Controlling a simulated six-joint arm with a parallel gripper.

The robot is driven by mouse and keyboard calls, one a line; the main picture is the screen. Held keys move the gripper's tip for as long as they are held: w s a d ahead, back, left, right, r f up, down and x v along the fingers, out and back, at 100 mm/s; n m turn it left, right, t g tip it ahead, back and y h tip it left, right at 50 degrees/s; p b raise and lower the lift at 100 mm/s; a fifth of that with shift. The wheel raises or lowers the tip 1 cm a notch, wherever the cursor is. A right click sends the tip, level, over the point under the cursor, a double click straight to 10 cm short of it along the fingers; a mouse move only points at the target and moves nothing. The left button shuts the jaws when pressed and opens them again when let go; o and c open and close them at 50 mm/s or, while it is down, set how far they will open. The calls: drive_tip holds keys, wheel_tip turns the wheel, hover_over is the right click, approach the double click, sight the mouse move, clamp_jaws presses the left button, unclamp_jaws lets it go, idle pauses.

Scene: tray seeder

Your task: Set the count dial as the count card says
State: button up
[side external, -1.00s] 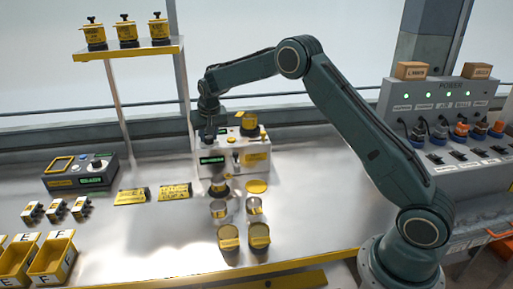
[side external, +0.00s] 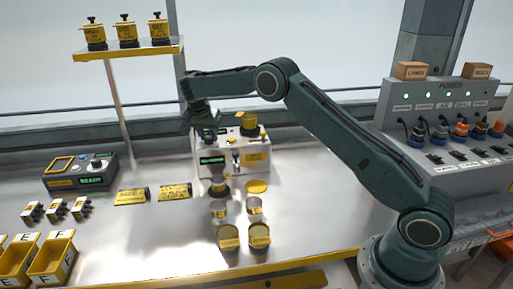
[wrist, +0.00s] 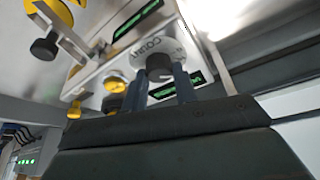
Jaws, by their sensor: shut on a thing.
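The count dial (wrist: 159,64) is a dark round knob beside a "COUNT" label, on the pale panel of the seeder (wrist: 112,66). My gripper (wrist: 161,84) is shut on the dial, its two blue fingers on either side of it in the wrist view. In the side view my gripper (side external: 208,132) is above the left part of the seeder (side external: 254,168), and my wrist hides the dial. Two yellow cards, one on the left (side external: 131,196) and one on the right (side external: 174,193), lie on the bench. Their print is too small to read, so I cannot tell which is the count card.
A yellow-topped hopper (side external: 246,121) stands on the seeder to the right of my gripper. Several jars (side external: 229,238) stand in front. A grey control box (side external: 80,172) is at left, and a shelf (side external: 130,50) with pots is above.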

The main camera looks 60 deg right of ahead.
drive_tip(key=shift+m+g, duration=0.3)
drive_tip(key=shift+m, duration=0.7)
drive_tip(key=o, duration=1)
drive_tip(key=shift+c, duration=0.2)
drive_tip(key=shift+r, duration=0.1)
drive_tip(key=shift+v, duration=1.4)
drive_tip(key=s+a, duration=0.2)
drive_tip(key=a, duration=1)
drive_tip(key=shift+s, duration=0.3)
